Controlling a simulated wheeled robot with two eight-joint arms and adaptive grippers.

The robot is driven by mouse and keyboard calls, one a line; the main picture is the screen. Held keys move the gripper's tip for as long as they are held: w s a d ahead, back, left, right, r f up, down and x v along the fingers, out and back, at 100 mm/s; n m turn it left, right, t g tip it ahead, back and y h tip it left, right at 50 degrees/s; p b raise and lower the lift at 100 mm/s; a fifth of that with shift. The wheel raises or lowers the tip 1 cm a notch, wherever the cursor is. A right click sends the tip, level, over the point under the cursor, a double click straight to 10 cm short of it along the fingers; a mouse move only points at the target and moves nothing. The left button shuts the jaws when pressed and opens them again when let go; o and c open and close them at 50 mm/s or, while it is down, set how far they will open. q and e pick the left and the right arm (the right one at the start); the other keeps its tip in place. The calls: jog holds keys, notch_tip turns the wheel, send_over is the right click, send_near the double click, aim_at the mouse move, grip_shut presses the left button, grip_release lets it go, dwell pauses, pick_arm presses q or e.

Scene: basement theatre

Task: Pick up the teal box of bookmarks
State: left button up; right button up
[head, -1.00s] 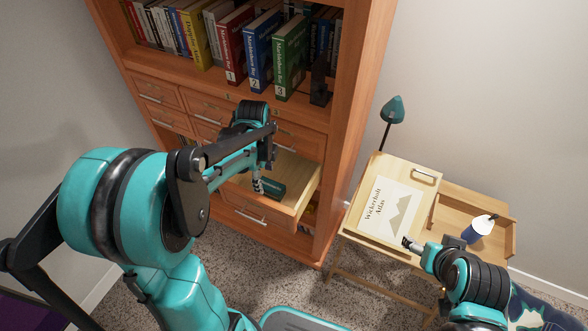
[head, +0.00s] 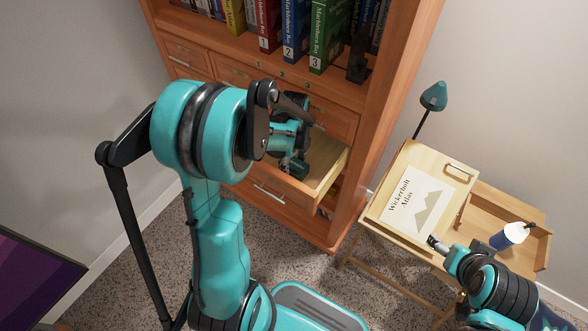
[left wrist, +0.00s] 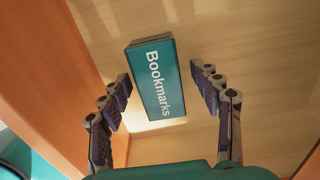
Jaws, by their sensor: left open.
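The teal box of bookmarks (left wrist: 157,82) lies in the open wooden drawer (head: 332,168), its white "Bookmarks" lettering facing up in the left wrist view. My left gripper (left wrist: 164,79) is open, with one fingertip on each side of the box's lower part. Gaps show between both fingers and the box, so it is not held. In the head view my left gripper (head: 293,165) is down inside the drawer and hides most of the box. My right gripper (head: 436,243) is by the lower edge of the slanted board; its fingers are too small to read.
The bookcase (head: 385,100) rises around the drawer, with several books on the shelf above. At right stands a small desk with a slanted board holding an atlas (head: 420,203), a green lamp (head: 434,96) and a blue and white bottle (head: 510,235).

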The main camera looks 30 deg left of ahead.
pick_arm(q)
jog(key=c, duration=1.2)
jog(key=shift+r, duration=0.1)
jog(key=shift+c, duration=0.2)
